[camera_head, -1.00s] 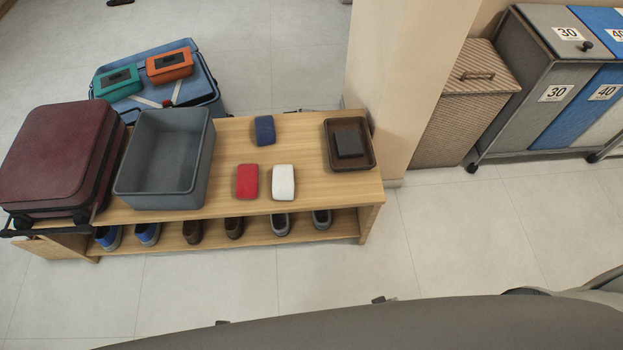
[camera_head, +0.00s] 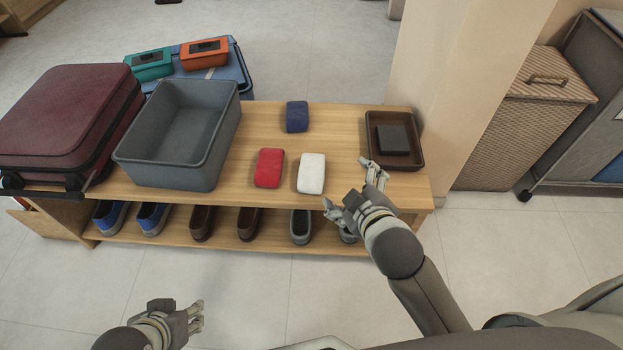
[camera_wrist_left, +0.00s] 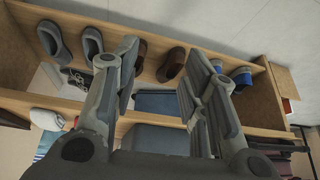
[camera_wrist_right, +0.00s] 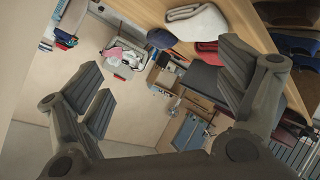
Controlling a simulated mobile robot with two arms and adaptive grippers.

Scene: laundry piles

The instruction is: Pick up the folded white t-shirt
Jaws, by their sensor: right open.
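The folded white t-shirt (camera_head: 311,174) is a small rounded bundle on the wooden bench top near its front edge, just right of a folded red bundle (camera_head: 269,168). It also shows at the top of the right wrist view (camera_wrist_right: 197,20). My right gripper (camera_head: 351,186) is open and empty, to the right of the white t-shirt and apart from it, near the bench's front edge. My left gripper (camera_head: 196,316) is open and empty, low in front of the bench. In the left wrist view its fingers (camera_wrist_left: 162,82) are wide apart, with shoes behind them.
A folded navy bundle (camera_head: 297,117) lies behind. A brown tray (camera_head: 372,146) holding a dark block stands at the right. A grey bin (camera_head: 125,158) and maroon suitcase (camera_head: 60,110) fill the left. Shoes line the lower shelf. A wall column (camera_head: 460,90) stands behind right.

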